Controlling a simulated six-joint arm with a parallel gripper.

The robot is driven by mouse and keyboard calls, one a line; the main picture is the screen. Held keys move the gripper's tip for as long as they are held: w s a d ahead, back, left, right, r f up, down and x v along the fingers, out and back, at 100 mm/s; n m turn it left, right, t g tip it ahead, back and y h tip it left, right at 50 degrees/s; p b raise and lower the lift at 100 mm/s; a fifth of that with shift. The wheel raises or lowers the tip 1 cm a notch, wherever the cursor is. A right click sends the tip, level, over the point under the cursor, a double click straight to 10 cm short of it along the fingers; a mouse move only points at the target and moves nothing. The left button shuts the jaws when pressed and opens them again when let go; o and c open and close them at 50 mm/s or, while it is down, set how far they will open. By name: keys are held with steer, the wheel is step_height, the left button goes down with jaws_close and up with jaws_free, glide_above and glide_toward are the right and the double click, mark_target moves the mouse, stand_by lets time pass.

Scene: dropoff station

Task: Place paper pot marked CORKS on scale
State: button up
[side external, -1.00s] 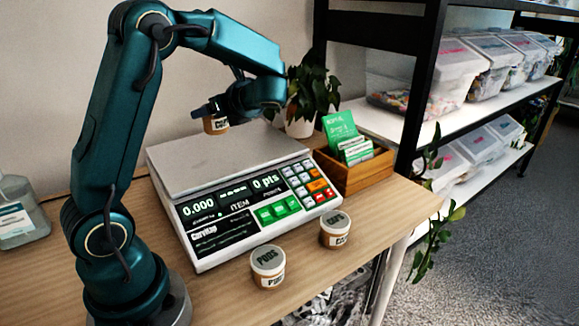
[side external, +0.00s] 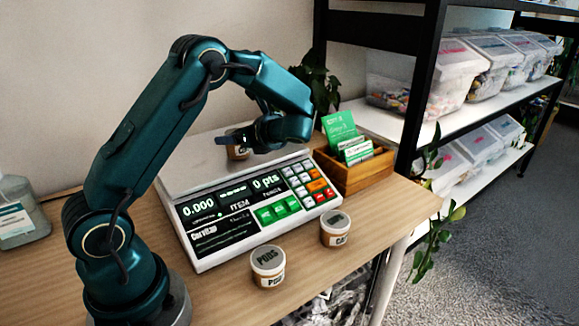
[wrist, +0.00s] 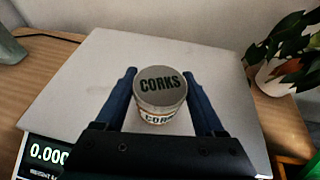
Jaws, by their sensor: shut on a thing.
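The paper pot marked CORKS (wrist: 160,88) is upright between the two blue fingers of my gripper (wrist: 161,100) in the wrist view. My gripper is shut on it. In the side view the pot (side external: 237,152) shows partly behind my gripper (side external: 240,140), low over the scale's plate. I cannot tell whether its base touches the plate. The scale (side external: 185,171) has a pale flat plate and a front panel with keys; its display reads 0.000. The plate (wrist: 85,105) also fills much of the wrist view.
A pot marked PODS (side external: 268,266) and another lidded pot (side external: 335,228) stand in front of the scale. A wooden card box (side external: 355,172) is right of it, a plant (side external: 318,85) behind. A clear bottle (side external: 18,215) stands at left. A black-framed shelf (side external: 425,80) stands at right.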

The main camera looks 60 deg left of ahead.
steer(key=shift+f, duration=0.1)
steer(key=o, duration=1.4)
steer(key=shift+o, duration=0.2)
steer(key=shift+w+d+r, duration=0.1)
steer(key=shift+d+r, duration=0.15)
steer(key=shift+d, duration=0.05)
steer(key=v, duration=1.1)
steer(key=s+d+f+n+t+h, duration=0.1)
steer(key=s+d+n+t+h, duration=0.6)
steer(key=s+d+n+h, duration=0.6)
steer(key=shift+s+d+f+n, duration=0.25)
steer(key=shift+s+d+n, duration=0.25)
steer(key=shift+d+n, duration=0.95)
steer(key=shift+a+n, duration=0.25)
steer(key=shift+a, duration=0.05)
